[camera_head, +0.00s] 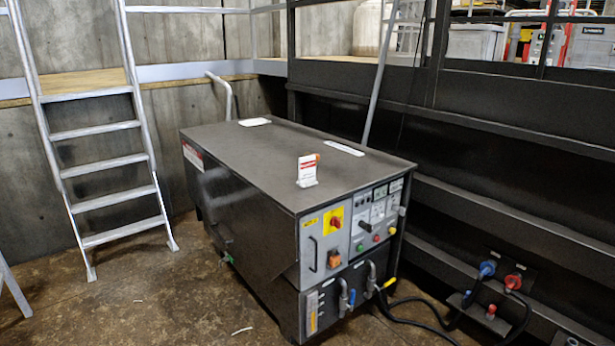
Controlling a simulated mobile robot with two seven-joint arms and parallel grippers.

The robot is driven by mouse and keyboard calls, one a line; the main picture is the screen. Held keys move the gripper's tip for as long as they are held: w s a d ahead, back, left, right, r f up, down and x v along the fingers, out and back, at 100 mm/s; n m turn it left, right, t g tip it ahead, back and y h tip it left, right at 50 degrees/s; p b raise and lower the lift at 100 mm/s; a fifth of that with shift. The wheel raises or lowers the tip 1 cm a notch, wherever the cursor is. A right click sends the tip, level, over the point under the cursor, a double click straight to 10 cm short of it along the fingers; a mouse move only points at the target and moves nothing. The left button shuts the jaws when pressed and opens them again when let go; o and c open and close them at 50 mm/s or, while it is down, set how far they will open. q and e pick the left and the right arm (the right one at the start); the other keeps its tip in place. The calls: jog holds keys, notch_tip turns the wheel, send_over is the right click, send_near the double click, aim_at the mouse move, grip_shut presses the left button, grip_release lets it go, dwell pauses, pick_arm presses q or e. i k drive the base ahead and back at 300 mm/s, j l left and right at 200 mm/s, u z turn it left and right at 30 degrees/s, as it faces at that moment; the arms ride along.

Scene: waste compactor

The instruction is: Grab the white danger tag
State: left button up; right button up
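The white danger tag (307,171) stands upright on the dark top of the machine cabinet (240,165), near its front edge. It has a red band across its face and a small orange piece at its upper right corner. Neither of my grippers shows in the head view, so nothing of mine is seen touching the tag.
The cabinet's front has a control panel (379,217) and a red rotary switch on a yellow plate (334,219). Black cables (425,325) run across the floor at the right. A metal ladder (98,135) stands at the left. The floor left of the cabinet is mostly clear.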

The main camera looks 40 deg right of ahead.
aim_at(306, 164)
jog(key=i+l+z, duration=0.1)
jog(key=z, duration=0.25)
jog(key=i+l+z, duration=0.15)
jog(key=z, duration=0.25)
jog(key=i+l+z, duration=0.2)
jog(key=i, duration=0.3)
jog(key=i+l+z, duration=0.1)
jog(key=i+z, duration=0.15)
jog(key=i, duration=0.25)
